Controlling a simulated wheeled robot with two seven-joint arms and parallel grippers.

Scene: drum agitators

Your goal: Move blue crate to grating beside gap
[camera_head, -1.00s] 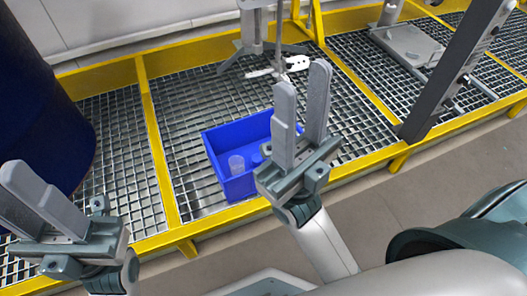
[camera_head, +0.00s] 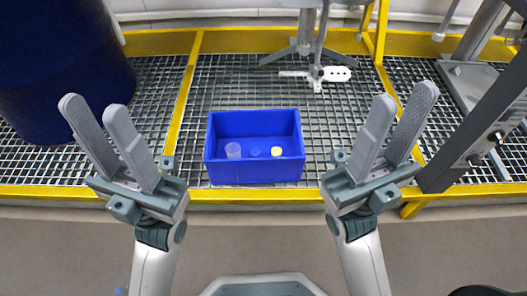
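The blue crate (camera_head: 254,172) sits on the metal grating (camera_head: 225,86), close to its yellow front edge. Inside it are a translucent cup (camera_head: 233,150), a small blue round item (camera_head: 254,152) and a small yellow round item (camera_head: 277,151). My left gripper (camera_head: 90,108) is to the left of the crate, open and empty. My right gripper (camera_head: 408,104) is to the right of the crate, open and empty. Neither gripper touches the crate. I cannot make out a gap in the grating.
A large dark blue drum (camera_head: 60,70) stands at the left. A grey stand with a white perforated plate (camera_head: 338,74) is behind the crate. A dark slanted post (camera_head: 470,125) rises at the right. Yellow rails (camera_head: 183,95) divide the grating panels.

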